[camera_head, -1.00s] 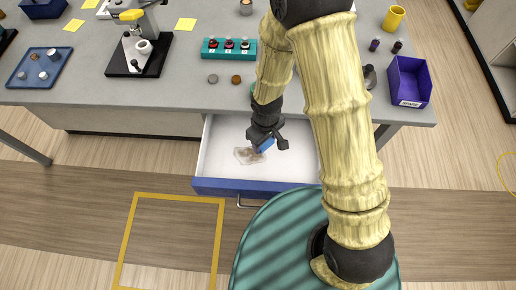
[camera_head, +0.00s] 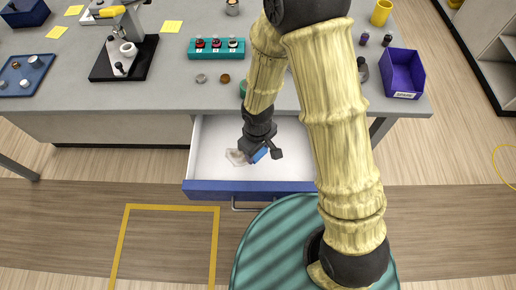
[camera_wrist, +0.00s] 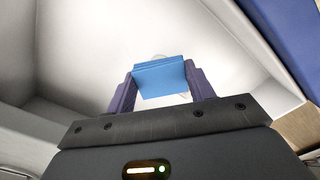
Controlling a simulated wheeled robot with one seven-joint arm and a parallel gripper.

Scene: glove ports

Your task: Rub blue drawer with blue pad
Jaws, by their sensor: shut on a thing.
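The blue drawer (camera_head: 250,187) is pulled open under the table, with a blue front and a white inside. It also shows in the wrist view, with its white floor (camera_wrist: 60,75) and part of its blue front (camera_wrist: 288,30). My gripper (camera_head: 261,155) is inside the drawer, shut on the blue pad (camera_wrist: 160,78). A pale brownish smudge (camera_head: 236,157) lies on the drawer floor just left of the pad. In the wrist view the pad hides most of it. I cannot tell whether the pad touches the floor.
The grey table (camera_head: 160,105) carries a microscope (camera_head: 125,45), a teal rack (camera_head: 216,48), a purple bin (camera_head: 404,75) and a yellow cup (camera_head: 381,13). The drawer walls surround my gripper. A yellow floor outline (camera_head: 170,207) is at the lower left.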

